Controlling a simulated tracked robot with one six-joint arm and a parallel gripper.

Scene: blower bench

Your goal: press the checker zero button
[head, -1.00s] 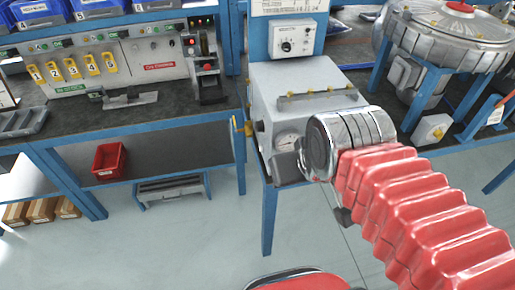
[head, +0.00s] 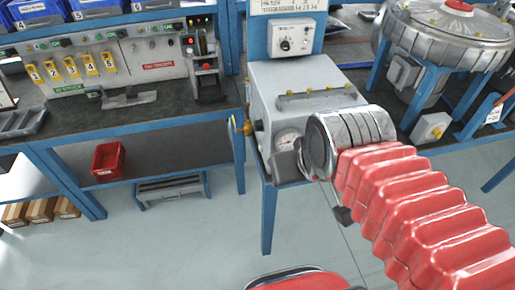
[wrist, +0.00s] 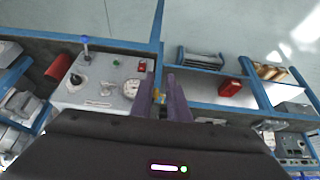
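A small dark unit (head: 208,82) with a red button (head: 207,66) stands at the right end of the left bench, below a panel with red and green lights (head: 191,42). No label reading "zero" is legible, so I cannot tell for sure which button is the checker's. My gripper shows in the wrist view (wrist: 161,76) with its two purple fingers a little apart and nothing held. It points past the grey box's edge, apart from the dark unit. In the head view my wrist hides most of the gripper.
A grey box (head: 305,78) with a gauge (head: 287,139) stands close to my wrist. It shows in the wrist view with a knob (wrist: 77,80) and green button (wrist: 116,62). Yellow numbered tags (head: 73,69) and a red bin (head: 109,159) are at left.

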